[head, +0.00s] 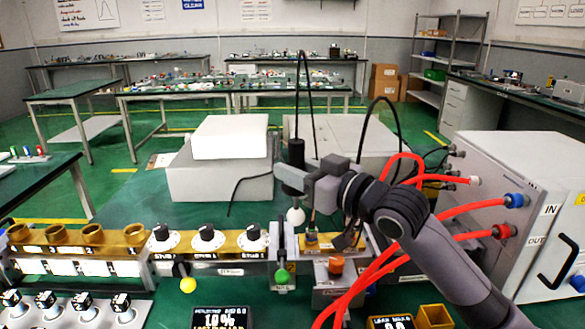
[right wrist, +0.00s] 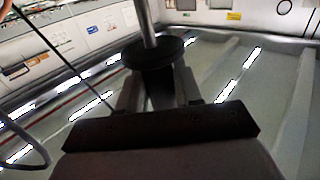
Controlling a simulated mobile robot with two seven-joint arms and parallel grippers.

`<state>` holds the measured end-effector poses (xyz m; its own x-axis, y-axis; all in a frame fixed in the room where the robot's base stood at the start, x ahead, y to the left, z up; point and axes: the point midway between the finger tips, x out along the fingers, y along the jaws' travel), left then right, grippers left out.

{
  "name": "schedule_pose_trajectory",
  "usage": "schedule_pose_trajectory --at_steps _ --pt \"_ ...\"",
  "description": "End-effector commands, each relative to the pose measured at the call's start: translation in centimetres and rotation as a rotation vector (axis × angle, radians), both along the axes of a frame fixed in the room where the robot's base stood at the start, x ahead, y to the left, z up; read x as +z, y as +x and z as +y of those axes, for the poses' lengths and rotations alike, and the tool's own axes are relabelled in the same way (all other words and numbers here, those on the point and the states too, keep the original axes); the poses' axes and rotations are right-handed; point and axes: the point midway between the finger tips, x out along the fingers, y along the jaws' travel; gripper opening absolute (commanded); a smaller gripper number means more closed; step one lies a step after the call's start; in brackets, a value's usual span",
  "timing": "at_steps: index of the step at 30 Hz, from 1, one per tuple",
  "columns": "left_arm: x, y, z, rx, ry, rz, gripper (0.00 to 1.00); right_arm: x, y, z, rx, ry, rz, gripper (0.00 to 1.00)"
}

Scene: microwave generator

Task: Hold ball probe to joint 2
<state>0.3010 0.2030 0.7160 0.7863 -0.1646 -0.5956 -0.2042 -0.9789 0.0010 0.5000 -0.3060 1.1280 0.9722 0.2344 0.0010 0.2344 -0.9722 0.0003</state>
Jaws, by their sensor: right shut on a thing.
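My right gripper (head: 300,181) comes in from the right and is shut on the ball probe (head: 295,152). The probe is a dark upright cylinder with a white ball (head: 296,216) at its lower end. In the right wrist view the fingers (right wrist: 158,88) hold the dark handle below a black disc (right wrist: 158,54) and a grey rod. The ball is just above or behind the brass waveguide run, near the dark flange plates (head: 283,240); contact cannot be told. No joint 2 label is legible. My left gripper is not in view.
A green knob (head: 282,276) and an orange knob (head: 336,265) sit in front. Red cables (head: 375,270) run to the white cabinet (head: 520,190). A white box (head: 230,137) stands behind.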

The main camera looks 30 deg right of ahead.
Motion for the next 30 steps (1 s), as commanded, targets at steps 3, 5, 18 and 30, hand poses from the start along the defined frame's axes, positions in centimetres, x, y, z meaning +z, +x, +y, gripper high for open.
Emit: schedule_pose_trajectory --at_steps 3,5,18,30 --pt "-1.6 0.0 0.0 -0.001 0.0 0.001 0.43 -1.4 0.0 0.0 0.0 0.0 -0.002 0.01" --pt "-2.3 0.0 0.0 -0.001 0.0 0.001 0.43 -2.1 0.0 0.0 0.001 0.0 -0.002 0.01" --pt "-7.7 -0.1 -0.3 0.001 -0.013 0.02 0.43 -7.2 0.0 0.0 0.001 0.0 -0.002 0.01" --pt "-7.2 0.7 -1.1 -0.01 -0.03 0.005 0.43 -8.1 0.0 0.0 0.002 0.0 -0.002 0.01"
